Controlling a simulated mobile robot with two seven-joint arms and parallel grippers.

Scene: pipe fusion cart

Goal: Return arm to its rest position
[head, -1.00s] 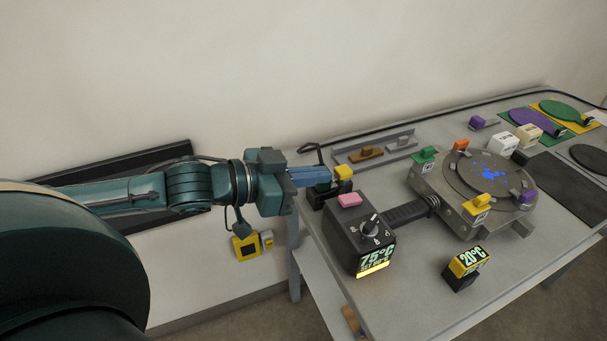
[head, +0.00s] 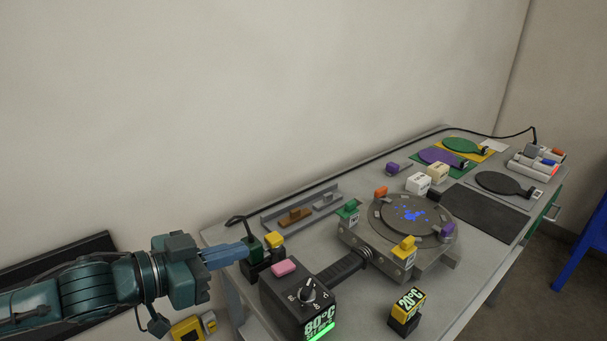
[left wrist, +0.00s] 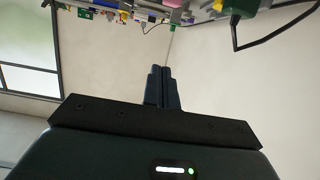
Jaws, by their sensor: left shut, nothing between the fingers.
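My left gripper (head: 226,255) is shut and empty at the left edge of the bench. Its blue fingers point right, close to a dark block with a green part and a yellow cap (head: 274,240); I cannot tell from the head view whether they touch. In the left wrist view the two fingers (left wrist: 162,72) lie together with bare wall beyond them. The black control box (head: 300,299) with a knob and pink button stands right of the gripper and reads 80°C in green. My right gripper is in neither view.
The round grey plate (head: 411,216) with blue marks sits mid-bench with coloured clamps around it. A small 20°C display (head: 407,308) stands in front. White blocks (head: 418,184), a dark mat (head: 487,213) and coloured paddles lie farther right. A blue stand (head: 583,245) is at the right edge.

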